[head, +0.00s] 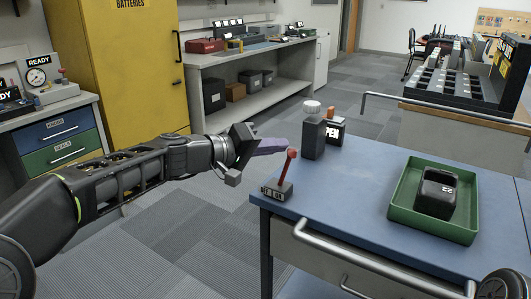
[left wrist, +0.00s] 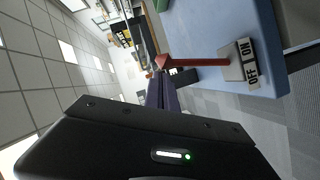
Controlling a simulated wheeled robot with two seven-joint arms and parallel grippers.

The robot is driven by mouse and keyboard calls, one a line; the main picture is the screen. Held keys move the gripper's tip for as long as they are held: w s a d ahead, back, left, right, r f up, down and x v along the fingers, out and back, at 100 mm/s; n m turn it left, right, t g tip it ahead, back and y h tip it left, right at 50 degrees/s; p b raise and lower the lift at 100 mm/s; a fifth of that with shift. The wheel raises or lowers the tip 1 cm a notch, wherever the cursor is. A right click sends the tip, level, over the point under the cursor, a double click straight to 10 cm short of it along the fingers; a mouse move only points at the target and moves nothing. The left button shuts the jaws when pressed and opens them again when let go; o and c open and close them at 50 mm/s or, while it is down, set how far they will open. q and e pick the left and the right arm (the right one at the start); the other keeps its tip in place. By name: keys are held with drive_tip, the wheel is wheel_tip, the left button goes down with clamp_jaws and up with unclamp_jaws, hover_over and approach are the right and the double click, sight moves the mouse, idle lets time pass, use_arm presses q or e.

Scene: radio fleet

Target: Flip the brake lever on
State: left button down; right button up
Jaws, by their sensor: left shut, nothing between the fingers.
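The brake lever (head: 287,167) is a red stick with a red knob on a small grey base, at the near left corner of the blue cart top (head: 340,200). It leans a little right in the head view. Its base carries an OFF/ON label (head: 277,192). In the left wrist view the lever (left wrist: 200,62) lies sideways, its label (left wrist: 247,64) at right. My left gripper (head: 282,145) is shut and empty, its purple fingers just left of the knob; the fingers (left wrist: 160,78) end beside it in the wrist view. I cannot tell whether they touch. My right gripper is out of view.
A green tray (head: 403,200) holding a black device (head: 436,194) is to the right. A metal rail (head: 370,264) runs along the cart's front.

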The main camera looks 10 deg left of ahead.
use_arm(q)
drive_tip(key=shift+s+d+f+m+y, duration=0.1)
drive_tip(key=shift+s+d+m+y, duration=0.1)
drive_tip(key=shift+d+m, duration=0.25)
drive_tip(key=shift+s+d+f+m+y, duration=0.1)
drive_tip(key=shift+s+d+m+y, duration=0.15)
drive_tip(key=shift+d, duration=0.3)
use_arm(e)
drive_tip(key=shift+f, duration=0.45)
use_arm(q)
drive_tip(key=shift+d, duration=0.1)
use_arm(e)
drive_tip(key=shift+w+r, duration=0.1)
